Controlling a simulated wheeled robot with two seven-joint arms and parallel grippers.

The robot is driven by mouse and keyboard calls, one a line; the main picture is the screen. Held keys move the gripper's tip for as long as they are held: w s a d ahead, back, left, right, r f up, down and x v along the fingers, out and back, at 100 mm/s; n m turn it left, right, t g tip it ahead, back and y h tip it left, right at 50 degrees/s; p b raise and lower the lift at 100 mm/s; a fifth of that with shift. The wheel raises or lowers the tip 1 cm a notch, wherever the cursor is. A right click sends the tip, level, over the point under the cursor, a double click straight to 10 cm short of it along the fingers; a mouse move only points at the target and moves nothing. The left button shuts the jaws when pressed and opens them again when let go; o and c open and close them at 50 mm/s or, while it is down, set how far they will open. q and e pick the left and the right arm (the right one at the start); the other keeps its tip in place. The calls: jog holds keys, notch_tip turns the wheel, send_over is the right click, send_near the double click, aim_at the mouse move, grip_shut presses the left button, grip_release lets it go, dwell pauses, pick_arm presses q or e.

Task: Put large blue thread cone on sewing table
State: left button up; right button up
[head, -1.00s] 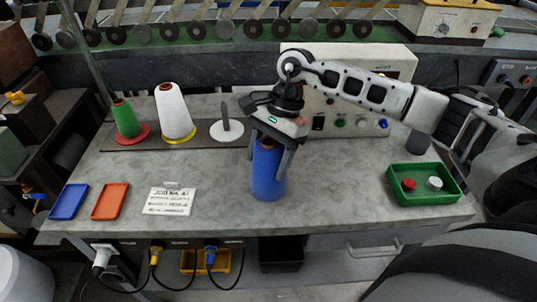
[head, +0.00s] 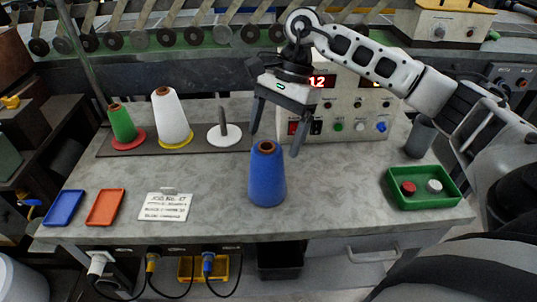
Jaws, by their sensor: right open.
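The large blue thread cone (head: 267,180) stands upright on the grey sewing table (head: 320,208), near the middle of its front half. Its brown core top shows. My right gripper (head: 273,148) is open and empty above and just behind the cone, its fingers pointing down and spread apart, clear of the cone's body. My left gripper does not show.
A dark base at the back left holds a green cone (head: 122,123), a white cone (head: 171,118) and an empty white spindle (head: 223,133). A control box (head: 347,122) stands behind. A green tray (head: 423,201), blue tray (head: 64,207), orange tray (head: 105,207) and card (head: 165,207) lie around.

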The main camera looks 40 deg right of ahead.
jog(key=v, duration=0.5)
jog(key=shift+r, duration=0.1)
dwell(0.4)
